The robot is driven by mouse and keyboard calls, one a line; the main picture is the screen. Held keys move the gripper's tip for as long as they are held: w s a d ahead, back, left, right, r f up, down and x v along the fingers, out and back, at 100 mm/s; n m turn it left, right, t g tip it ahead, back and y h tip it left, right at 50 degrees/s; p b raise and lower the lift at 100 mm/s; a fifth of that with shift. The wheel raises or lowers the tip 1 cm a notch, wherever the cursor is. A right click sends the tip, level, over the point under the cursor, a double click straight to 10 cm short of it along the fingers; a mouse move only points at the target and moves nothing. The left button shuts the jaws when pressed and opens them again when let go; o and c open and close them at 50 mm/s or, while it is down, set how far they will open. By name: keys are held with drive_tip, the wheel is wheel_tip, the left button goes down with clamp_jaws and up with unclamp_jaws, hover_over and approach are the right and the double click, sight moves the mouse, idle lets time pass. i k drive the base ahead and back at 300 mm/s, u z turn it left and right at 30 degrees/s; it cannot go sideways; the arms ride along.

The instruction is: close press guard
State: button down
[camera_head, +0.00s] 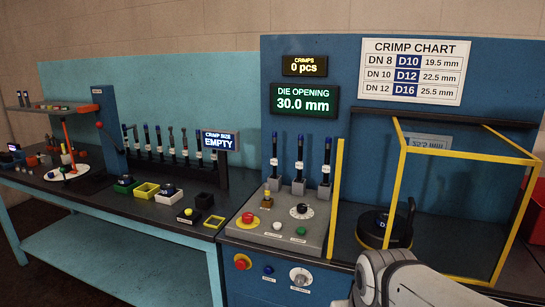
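The press guard (471,156) is a yellow frame, seemingly with a clear pane, at the right of the bench. A gap lies between its left upright and a separate yellow post (337,198) further left. Through this gap the dark round press head (372,229) is partly exposed. I cannot tell for sure how far the guard is open. My grey arm link is at the bottom right, in front of the guard's lower edge, and hides part of it. My gripper is not in view.
Left of the press stands a grey control panel (262,235) with a red button (248,218), a dial and upright tools. A red emergency button (242,262) is on the bench front. The display reads 30.0 mm (303,101). A tool bench (100,196) fills the left.

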sight(529, 159)
drive_tip(key=k, duration=1.15)
drive_tip(key=z, duration=0.05)
drive_tip(key=i, duration=1.2)
drive_tip(key=z, duration=0.8)
drive_tip(key=i, duration=0.45)
drive_tip(key=z, duration=0.4)
